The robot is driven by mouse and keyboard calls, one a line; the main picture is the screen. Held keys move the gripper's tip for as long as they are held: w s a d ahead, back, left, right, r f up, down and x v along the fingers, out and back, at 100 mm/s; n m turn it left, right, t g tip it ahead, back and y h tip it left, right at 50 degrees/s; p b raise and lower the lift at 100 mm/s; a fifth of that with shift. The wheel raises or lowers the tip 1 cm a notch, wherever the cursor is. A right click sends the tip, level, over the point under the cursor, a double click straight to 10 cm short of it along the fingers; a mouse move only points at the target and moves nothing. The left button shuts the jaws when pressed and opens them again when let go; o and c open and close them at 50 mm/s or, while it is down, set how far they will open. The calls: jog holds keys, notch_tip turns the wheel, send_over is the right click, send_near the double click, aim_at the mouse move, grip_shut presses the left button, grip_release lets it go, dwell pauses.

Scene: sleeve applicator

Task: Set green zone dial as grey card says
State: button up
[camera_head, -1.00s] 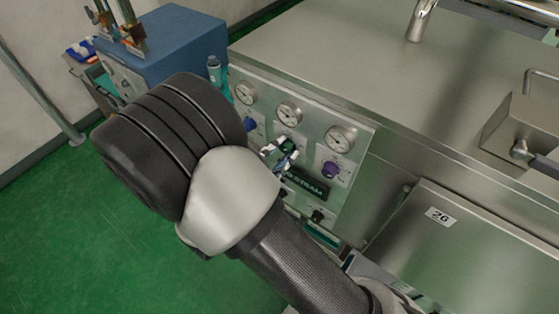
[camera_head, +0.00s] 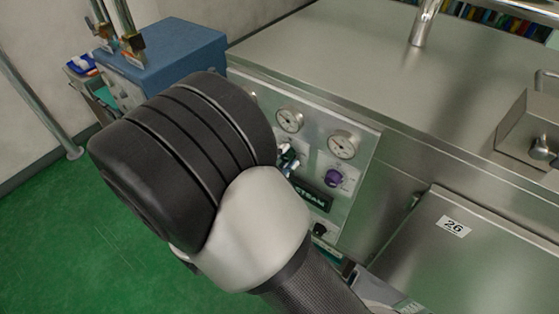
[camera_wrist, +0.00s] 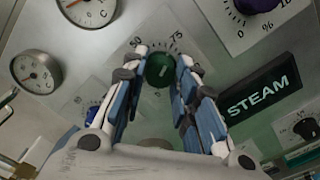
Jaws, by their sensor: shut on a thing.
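The green dial (camera_wrist: 160,71) sits on the steel control panel, with a printed scale showing 50 and 75 above it. A pale pointer mark on the dial points roughly upward in the wrist view. My gripper (camera_wrist: 160,66) is shut on the green dial, one finger on each side. In the head view my arm hides most of the gripper; only a bit of it shows by the panel (camera_head: 355,185). I cannot make out a grey card in either view.
A purple dial (camera_head: 334,177) and a STEAM sign (camera_wrist: 259,95) are right of the green dial. A blue dial (camera_wrist: 92,113) is left. Gauges (camera_head: 290,120) line the panel's top. A blue box (camera_head: 165,60) stands at the left, and a panel labelled 26 (camera_head: 454,226) at the right.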

jog(key=o, duration=1.1)
jog(key=v, duration=1.2)
